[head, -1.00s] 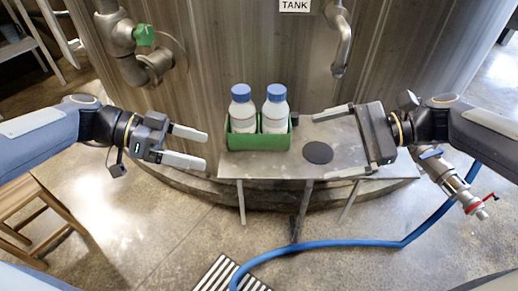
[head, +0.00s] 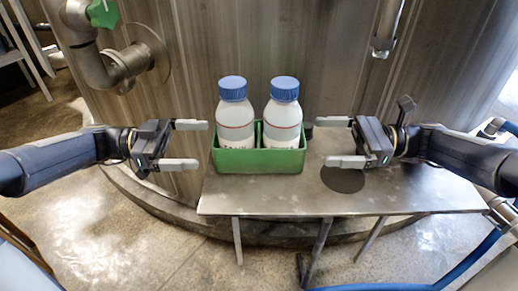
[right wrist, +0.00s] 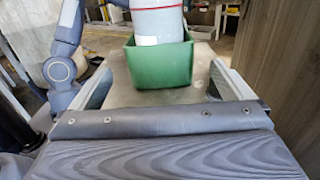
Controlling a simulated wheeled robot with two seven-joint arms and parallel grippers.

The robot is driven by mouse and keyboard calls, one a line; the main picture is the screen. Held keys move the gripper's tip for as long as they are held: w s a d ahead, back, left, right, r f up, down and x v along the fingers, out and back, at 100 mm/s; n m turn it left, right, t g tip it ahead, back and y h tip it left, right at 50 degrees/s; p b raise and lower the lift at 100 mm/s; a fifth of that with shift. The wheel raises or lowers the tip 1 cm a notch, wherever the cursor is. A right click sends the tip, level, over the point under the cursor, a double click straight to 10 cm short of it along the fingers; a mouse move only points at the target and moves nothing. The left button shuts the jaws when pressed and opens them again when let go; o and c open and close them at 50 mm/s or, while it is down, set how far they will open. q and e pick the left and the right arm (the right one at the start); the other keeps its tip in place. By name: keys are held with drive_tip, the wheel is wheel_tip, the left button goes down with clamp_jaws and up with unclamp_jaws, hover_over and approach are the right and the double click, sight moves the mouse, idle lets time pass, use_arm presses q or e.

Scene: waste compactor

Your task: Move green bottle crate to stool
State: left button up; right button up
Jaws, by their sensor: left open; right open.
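The green bottle crate (head: 258,161) stands upright on a metal shelf table (head: 300,198) in front of the tank. It holds two white bottles with blue caps (head: 233,115) (head: 285,112). My left gripper (head: 196,144) is open to the left of the crate, its fingers pointing at it, close but apart. My right gripper (head: 335,141) is open to the right of the crate, also apart from it. In the right wrist view the crate (right wrist: 160,66) sits ahead, between the open fingers, with a bottle (right wrist: 158,22) in it. I cannot identify a stool for certain.
A dark round disc (head: 342,180) lies on the table below my right gripper. The tank wall (head: 190,60) rises close behind the crate. A pipe with a green valve handle (head: 103,13) is at the upper left. A wooden stool-like frame (head: 25,250) shows at the lower left edge.

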use_arm(q)
approach(259, 147)
drive_tip(key=w+d+f, duration=0.2)
drive_tip(key=w+d, duration=0.1)
drive_tip(key=shift+w+d+f, duration=0.2)
drive_tip(key=shift+w, duration=0.1)
use_arm(e)
drive_tip(key=a, duration=0.7)
drive_tip(key=shift+a, duration=0.4)
use_arm(q)
drive_tip(key=c, duration=0.9)
use_arm(e)
drive_tip(key=c, duration=0.9)
use_arm(q)
drive_tip(key=shift+r, duration=0.1)
use_arm(e)
drive_tip(key=shift+r, duration=0.1)
